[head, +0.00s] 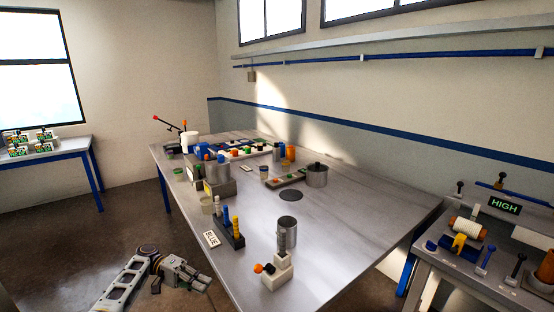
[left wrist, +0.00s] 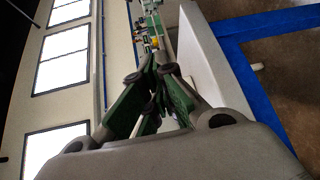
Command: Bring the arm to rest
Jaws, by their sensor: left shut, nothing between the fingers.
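My left gripper (head: 203,283) shows in the head view at the lower left, low over the floor and just off the left edge of the metal table (head: 340,240). It is shut and empty. In the left wrist view its fingers (left wrist: 158,72) come together with nothing between them, and the table edge runs close beside them. My right gripper is in neither view.
A rack with coloured handles (head: 228,234), a metal cylinder (head: 287,233) and a switch block (head: 278,272) stand near the table's front. A side bench (head: 450,270) with a "HIGH" display is at right. Floor at left is clear.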

